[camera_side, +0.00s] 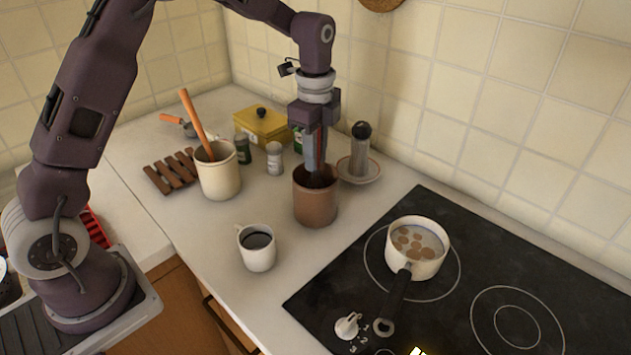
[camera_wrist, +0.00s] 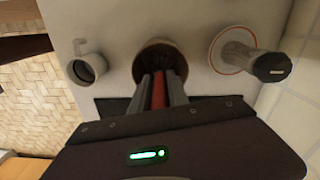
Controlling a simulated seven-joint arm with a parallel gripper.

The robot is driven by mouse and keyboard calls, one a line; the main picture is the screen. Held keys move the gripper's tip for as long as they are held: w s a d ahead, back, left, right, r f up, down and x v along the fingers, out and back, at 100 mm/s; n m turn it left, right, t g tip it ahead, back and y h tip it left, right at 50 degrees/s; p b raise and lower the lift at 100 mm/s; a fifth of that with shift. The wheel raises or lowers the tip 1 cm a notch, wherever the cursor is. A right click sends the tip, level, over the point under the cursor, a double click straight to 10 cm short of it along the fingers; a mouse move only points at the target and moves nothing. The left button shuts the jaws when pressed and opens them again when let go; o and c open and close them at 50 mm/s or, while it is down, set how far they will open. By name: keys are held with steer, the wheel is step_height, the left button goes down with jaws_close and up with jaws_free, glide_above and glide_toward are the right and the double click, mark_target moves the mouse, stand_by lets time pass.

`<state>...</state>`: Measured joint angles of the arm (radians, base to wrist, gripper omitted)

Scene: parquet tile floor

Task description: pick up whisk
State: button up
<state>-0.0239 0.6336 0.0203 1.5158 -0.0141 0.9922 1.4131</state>
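My gripper (camera_side: 316,172) points straight down, with its fingertips at the mouth of a brown pot (camera_side: 315,207). In the wrist view, the fingers (camera_wrist: 159,88) flank a narrow red strip (camera_wrist: 158,92), which could be the whisk's handle. The strip fills the gap between the fingers, but I cannot tell if they grip it. No whisk wires can be made out; the inside of the brown pot (camera_wrist: 158,48) is dark and partly covered by the fingers.
A cup of dark liquid (camera_side: 257,250) stands in front. A cream crock (camera_side: 217,178) with a wooden utensil is at left. A glass cylinder (camera_side: 359,155) stands on a plate behind right. A saucepan (camera_side: 416,255) sits on the black hob. A yellow box (camera_side: 263,127) is behind.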

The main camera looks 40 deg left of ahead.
jaws_close()
